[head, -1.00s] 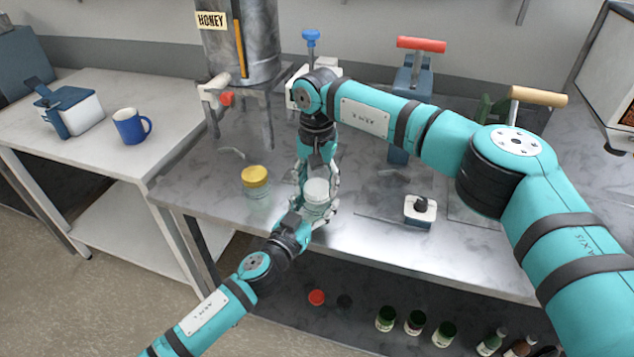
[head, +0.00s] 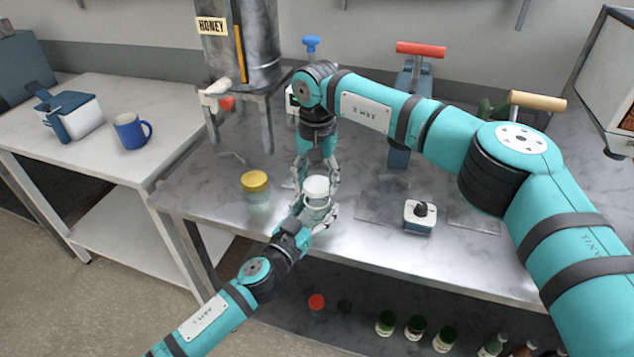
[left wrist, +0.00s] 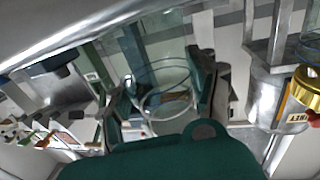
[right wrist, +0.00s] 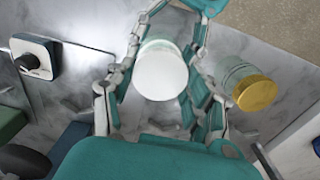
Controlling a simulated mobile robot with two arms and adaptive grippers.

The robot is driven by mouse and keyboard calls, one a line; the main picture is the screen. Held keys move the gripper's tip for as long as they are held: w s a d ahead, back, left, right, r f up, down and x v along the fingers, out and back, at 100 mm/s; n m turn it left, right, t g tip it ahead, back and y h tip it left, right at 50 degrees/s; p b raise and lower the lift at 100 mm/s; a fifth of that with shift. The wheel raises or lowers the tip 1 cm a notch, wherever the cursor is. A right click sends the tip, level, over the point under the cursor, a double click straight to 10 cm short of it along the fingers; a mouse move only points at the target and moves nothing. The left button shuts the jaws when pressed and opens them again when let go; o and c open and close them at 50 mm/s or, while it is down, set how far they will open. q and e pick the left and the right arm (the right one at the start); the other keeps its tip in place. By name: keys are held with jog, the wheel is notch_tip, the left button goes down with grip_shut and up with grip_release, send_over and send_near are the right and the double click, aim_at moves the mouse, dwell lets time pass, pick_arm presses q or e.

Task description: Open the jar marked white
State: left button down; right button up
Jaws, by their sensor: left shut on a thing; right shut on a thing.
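The jar with the white lid (head: 317,187) stands upright between my two grippers over the table's front part. My left gripper (head: 315,214) is shut on the clear glass jar (left wrist: 168,88) from the front. My right gripper (head: 318,184) reaches down from above and is shut on the white lid, which also shows in the right wrist view (right wrist: 161,72). The lid sits directly above the glass; I cannot tell whether it touches the rim. A second jar with a yellow lid (head: 255,181) stands apart on the table, left of my grippers.
The honey tank (head: 240,50) stands at the back left of the metal table. A small white-and-dark device (head: 419,215) stands to the right. A blue mug (head: 131,131) is on the left table. Several bottles and green-lidded jars (head: 415,325) are on the lower shelf.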

aim_at(317, 184)
jog(key=shift+r, duration=0.15)
jog(key=shift+r, duration=1.9)
pick_arm(q)
jog(key=shift+c, duration=1.4)
grip_release()
jog(key=shift+s, duration=0.1)
